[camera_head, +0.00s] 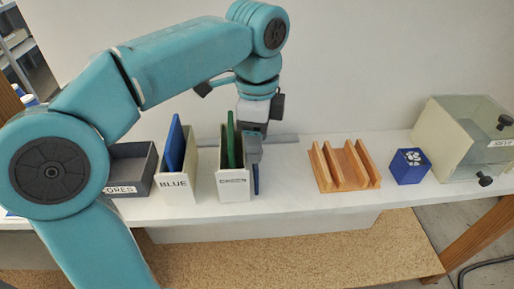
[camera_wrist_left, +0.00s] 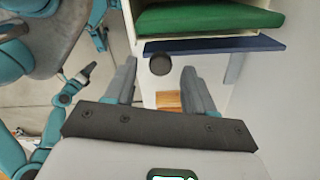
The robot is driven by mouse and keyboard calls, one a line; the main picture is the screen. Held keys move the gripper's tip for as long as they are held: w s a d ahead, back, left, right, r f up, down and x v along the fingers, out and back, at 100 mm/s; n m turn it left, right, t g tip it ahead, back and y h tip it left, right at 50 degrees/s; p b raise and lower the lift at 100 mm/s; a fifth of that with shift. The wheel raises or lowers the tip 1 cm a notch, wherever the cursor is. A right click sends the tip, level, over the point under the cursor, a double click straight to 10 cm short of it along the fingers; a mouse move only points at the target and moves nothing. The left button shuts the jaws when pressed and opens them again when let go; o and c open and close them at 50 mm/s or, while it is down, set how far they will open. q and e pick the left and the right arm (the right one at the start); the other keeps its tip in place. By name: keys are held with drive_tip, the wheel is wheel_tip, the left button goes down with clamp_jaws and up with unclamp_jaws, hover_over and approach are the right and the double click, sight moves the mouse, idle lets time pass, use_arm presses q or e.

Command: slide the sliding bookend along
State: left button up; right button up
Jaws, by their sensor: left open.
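The sliding bookend appears to be the thin dark blue plate (camera_head: 256,179) standing just right of the white box with the green book. In the left wrist view the blue plate (camera_wrist_left: 215,45) lies across the top, beside the green book (camera_wrist_left: 205,18), with a dark round knob (camera_wrist_left: 160,65) in front of it. My left gripper (camera_head: 254,152) is above and beside the plate, pointing down, and partly hides it. In the left wrist view its fingers (camera_wrist_left: 160,84) are open, with the knob between or just beyond the tips. Contact cannot be told.
Left of the green book's box (camera_head: 234,188) stand a white box labelled BLUE (camera_head: 175,185) and a grey bin (camera_head: 132,165). To the right are a wooden slotted rack (camera_head: 345,165), a blue cube (camera_head: 409,166) and a clear-fronted case (camera_head: 465,135). The shelf between plate and rack is clear.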

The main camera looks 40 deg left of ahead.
use_arm(q)
drive_tip(key=shift+f, duration=0.5)
clamp_jaws()
drive_tip(key=shift+s+a, duration=0.65)
drive_tip(key=shift+s, duration=0.05)
drive_tip(key=shift+c, duration=1.8)
unclamp_jaws()
drive_tip(key=o, duration=0.4)
drive_tip(key=shift+s+a, duration=0.1)
drive_tip(key=shift+s, duration=0.05)
drive_tip(key=shift+c, duration=0.2)
